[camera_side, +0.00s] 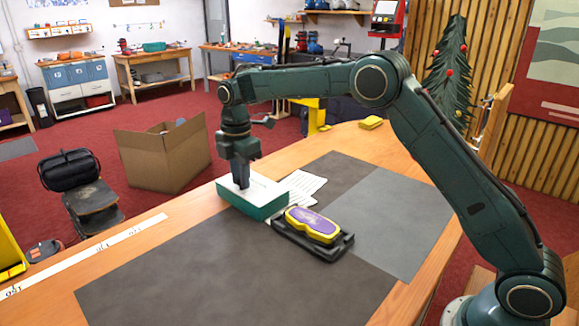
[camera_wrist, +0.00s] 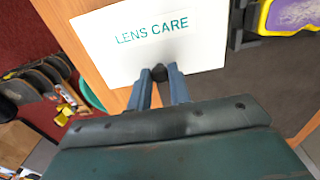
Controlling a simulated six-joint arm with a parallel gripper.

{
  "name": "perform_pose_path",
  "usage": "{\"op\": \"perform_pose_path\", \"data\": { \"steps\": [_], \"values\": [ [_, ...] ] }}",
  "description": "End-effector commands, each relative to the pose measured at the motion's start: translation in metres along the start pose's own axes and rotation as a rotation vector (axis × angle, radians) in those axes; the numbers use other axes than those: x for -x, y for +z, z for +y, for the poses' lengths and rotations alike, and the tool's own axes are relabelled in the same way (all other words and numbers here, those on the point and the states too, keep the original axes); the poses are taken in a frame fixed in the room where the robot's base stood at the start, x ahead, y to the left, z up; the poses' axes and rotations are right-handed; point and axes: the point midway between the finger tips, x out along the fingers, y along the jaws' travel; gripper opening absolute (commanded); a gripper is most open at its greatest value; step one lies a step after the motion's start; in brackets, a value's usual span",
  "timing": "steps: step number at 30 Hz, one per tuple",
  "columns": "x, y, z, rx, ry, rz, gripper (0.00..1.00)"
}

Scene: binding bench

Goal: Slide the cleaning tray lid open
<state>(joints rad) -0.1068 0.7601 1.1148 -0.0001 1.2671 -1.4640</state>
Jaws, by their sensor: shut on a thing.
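The cleaning tray is a green box (camera_side: 262,212) on the bench, with a white lid (camera_side: 263,186) on top. In the wrist view the lid (camera_wrist: 180,22) reads "LENS CARE" and has a small dark knob (camera_wrist: 159,73) near its lower edge. My gripper (camera_side: 241,186) points down onto the lid. In the wrist view its two fingers (camera_wrist: 159,76) are shut on the knob, one on each side. The lid looks flat on the box; I cannot tell whether it is shifted, and the inside of the tray is not visible.
A yellow and purple case (camera_side: 313,224) sits on a black stand (camera_side: 333,246) to the right of the tray. White sheets (camera_side: 303,186) lie behind it. A dark mat (camera_side: 210,270) has clear room in front. A white ruler strip (camera_side: 95,251) runs along the left bench edge.

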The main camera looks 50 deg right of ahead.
Motion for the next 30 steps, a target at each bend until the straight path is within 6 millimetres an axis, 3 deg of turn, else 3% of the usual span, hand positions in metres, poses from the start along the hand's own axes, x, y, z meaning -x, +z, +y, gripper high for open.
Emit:
{"op": "perform_pose_path", "data": {
  "steps": [30],
  "values": [
    [0.0, 0.029, 0.001, -0.002, 0.002, 0.0, 0.09]
  ]
}}
